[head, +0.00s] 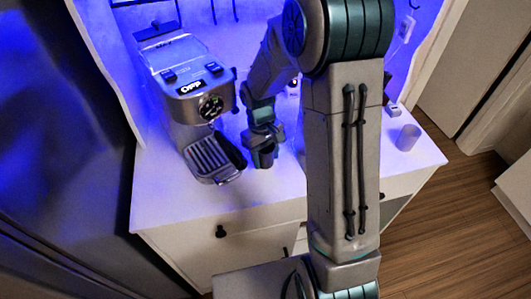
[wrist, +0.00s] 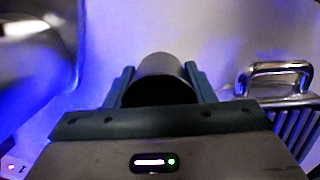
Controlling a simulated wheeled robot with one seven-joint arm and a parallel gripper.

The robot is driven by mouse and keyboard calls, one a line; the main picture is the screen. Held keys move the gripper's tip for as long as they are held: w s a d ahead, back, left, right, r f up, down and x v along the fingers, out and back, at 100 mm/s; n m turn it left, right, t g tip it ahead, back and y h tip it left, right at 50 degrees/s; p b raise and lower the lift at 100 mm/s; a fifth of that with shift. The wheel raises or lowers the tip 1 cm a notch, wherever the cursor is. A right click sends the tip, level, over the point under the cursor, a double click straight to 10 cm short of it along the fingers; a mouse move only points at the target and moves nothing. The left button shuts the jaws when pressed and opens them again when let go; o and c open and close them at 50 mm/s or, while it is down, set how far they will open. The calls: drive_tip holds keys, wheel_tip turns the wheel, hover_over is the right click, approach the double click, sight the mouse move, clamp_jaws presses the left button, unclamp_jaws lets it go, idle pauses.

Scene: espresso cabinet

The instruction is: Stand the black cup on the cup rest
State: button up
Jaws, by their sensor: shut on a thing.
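My gripper (wrist: 160,88) is shut on the black cup (wrist: 165,70), with one finger on each side of it in the wrist view. In the head view my gripper (head: 264,158) is over the counter, just right of the espresso machine's tray; the cup cannot be told apart from the dark fingers there. The slatted cup rest (head: 213,157) is at the front foot of the silver espresso machine (head: 190,85). In the wrist view its slats (wrist: 297,122) show at the right edge, apart from the cup. The cup's base is hidden by my gripper.
A chrome loop (wrist: 275,76) rises beside the slats in the wrist view. A white cup (head: 408,137) stands at the right of the white counter (head: 165,205). My arm hides the counter's middle. The strip in front of the machine is clear.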

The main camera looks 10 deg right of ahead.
drive_tip(key=shift+f, duration=0.1)
drive_tip(key=o, duration=0.7)
drive_tip(key=shift+f, duration=0.1)
drive_tip(key=o, duration=0.4)
